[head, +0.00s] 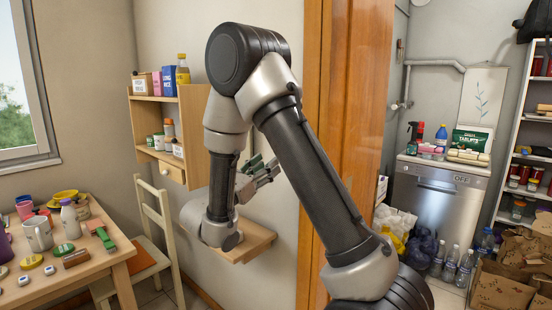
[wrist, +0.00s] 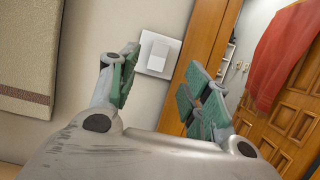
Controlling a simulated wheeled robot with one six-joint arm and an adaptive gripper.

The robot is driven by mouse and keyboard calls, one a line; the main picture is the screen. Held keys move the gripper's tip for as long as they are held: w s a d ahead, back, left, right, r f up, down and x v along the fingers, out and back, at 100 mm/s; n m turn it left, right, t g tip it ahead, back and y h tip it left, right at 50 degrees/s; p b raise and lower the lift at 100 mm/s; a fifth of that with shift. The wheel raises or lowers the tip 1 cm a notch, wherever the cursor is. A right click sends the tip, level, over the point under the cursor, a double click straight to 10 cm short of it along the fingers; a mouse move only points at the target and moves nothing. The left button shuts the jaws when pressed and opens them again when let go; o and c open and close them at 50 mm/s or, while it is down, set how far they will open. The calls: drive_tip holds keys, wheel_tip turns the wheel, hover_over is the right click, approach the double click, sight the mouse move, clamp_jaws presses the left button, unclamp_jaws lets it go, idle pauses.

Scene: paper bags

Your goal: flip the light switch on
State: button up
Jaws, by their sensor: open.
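The light switch (wrist: 157,54) is a white square plate with a white rocker on the pale wall, seen in the wrist view between and beyond my gripper's fingertips. My gripper (wrist: 156,90) is open, with nothing between its green-padded fingers. The fingers point toward the wall and look apart from the switch. In the head view my gripper (head: 258,170) is by the wall, left of the wooden door frame, partly behind my arm. The switch is not visible in the head view. I cannot tell which way the rocker is tipped.
A wooden door frame (head: 335,120) stands right of my gripper. A small wooden shelf (head: 245,240) lies below it. A wall cabinet (head: 150,116) with jars is to the left. A crowded table (head: 112,258) and a chair (head: 167,240) stand at lower left.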

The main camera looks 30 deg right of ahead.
drive_tip(key=shift+v, duration=1.65)
